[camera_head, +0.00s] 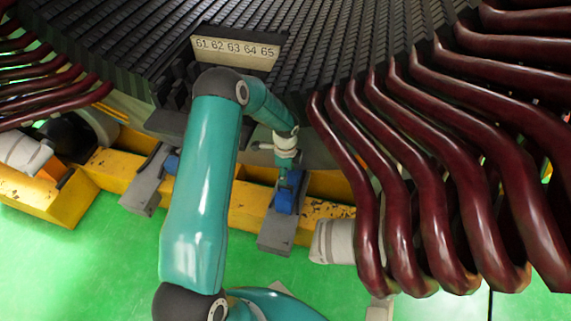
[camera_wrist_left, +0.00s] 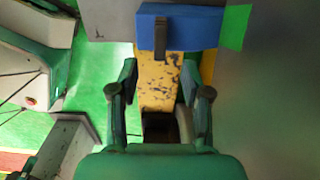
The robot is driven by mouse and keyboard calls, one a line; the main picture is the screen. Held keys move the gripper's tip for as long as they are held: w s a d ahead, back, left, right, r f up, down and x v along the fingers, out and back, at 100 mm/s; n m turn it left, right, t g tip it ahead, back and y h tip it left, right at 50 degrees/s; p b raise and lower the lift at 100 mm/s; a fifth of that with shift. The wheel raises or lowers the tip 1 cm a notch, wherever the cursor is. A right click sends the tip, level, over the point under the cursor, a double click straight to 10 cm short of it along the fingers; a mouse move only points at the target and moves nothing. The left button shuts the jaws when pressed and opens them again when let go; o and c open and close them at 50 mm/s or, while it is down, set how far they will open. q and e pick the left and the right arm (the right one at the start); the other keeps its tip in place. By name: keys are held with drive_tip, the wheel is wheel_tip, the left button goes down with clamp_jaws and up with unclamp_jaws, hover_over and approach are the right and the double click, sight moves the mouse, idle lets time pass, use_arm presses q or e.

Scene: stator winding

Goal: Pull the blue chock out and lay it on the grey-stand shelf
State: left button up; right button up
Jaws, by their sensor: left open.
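A blue chock (camera_head: 285,201) sits at a grey stand (camera_head: 275,236) below the black core, right of my teal left arm. In the wrist view the blue chock (camera_wrist_left: 200,28) lies at the top, beyond the fingertips, with a dark upright tab (camera_wrist_left: 160,38) on it. My left gripper (camera_head: 284,172) is just above the chock in the head view. In the wrist view my left gripper (camera_wrist_left: 160,78) is open, with nothing between its fingers. Part of the chock is hidden by the gripper in the head view. My right gripper is out of view.
Dark red coils (camera_head: 420,190) hang close on the right. A number plate (camera_head: 236,53) reads 61 to 65. A yellow scuffed beam (camera_head: 250,213) runs behind the stand. A second grey stand (camera_head: 146,190) with blue on it (camera_head: 172,164) stands left. Green floor (camera_head: 100,260) is open in front.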

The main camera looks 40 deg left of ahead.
use_arm(q)
wheel_tip(320, 180, down, 9)
drive_tip(key=shift+r+b, duration=0.15)
drive_tip(key=shift+b, duration=0.65)
clamp_jaws()
